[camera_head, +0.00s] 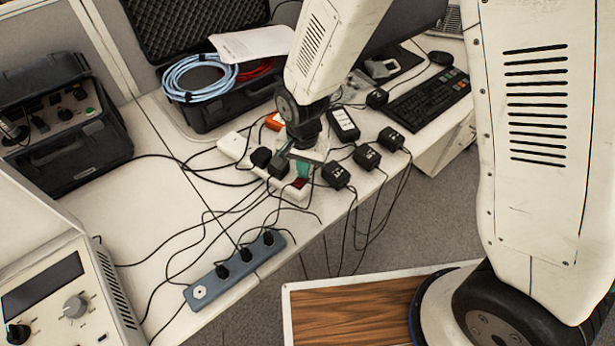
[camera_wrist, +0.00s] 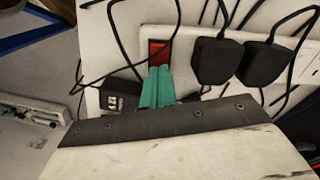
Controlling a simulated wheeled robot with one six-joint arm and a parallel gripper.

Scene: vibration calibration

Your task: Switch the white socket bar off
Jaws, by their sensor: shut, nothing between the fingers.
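The white socket bar (camera_head: 232,146) lies on the white table in the head view, with black plugs in it. It also shows in the wrist view (camera_wrist: 185,38). Its red rocker switch (camera_wrist: 158,52) is at one end of the bar, and a bit of red also shows in the head view (camera_head: 299,183). My gripper (camera_head: 303,170) is shut and empty, with teal fingertips (camera_wrist: 157,85) over the switch end. In the wrist view the tips lie right at the switch's lower edge and hide part of it. Whether they touch it I cannot tell.
A blue-grey socket bar (camera_head: 208,290) with plugs lies nearer the front. Black adapters (camera_head: 366,156) stand right of my gripper, and cables cross the table. An open black case (camera_head: 205,110) with a blue cable coil stands behind. A keyboard (camera_head: 428,98) is at back right.

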